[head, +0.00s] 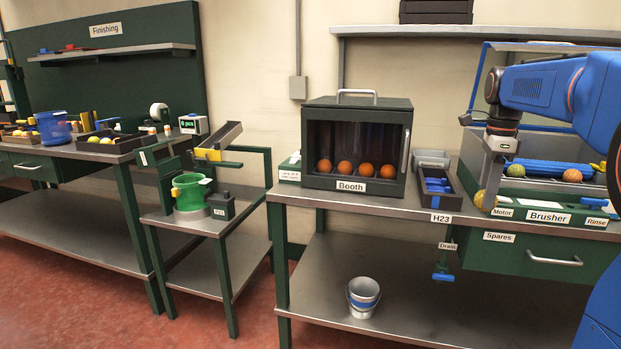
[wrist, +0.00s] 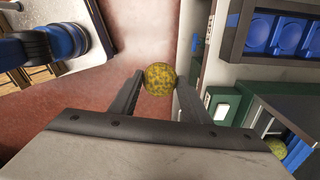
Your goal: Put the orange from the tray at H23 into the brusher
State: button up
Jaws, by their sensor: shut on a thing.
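My gripper (wrist: 159,84) is shut on a mottled yellow-green orange (wrist: 159,77), held between the two fingertips. In the head view the held orange (head: 484,200) shows at the front edge of the bench, left of the Motor label. The H23 tray (head: 453,203), dark with blue pieces inside, lies left of the gripper; it also shows at the upper right of the wrist view (wrist: 236,28). The brusher (head: 545,197), with blue rollers, is right of the gripper. An orange-brown fruit (head: 572,175) and a greenish one (head: 515,170) sit at its rollers. My arm hides part of the brusher.
The booth (head: 357,104) with several oranges stands left of the tray. A blue frame (head: 478,82) rises around the brusher, close to my arm. A drain valve (head: 443,272) hangs below the bench edge. A bucket (head: 363,297) stands on the lower shelf.

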jog(key=w+a+f+n, duration=0.3)
jog(key=a+f+n, duration=0.2)
jog(key=f, duration=1.6)
jog(key=w+a+f+n, duration=0.4)
jog(key=f+n, duration=0.6)
jog(key=f, duration=1.1)
jog(key=w+a+f+n, duration=0.3)
jog(key=a+f+n, duration=0.3)
jog(key=f, duration=1.5)
jog(key=shift+w+f+n, duration=0.15)
jog(key=shift+n, duration=0.65)
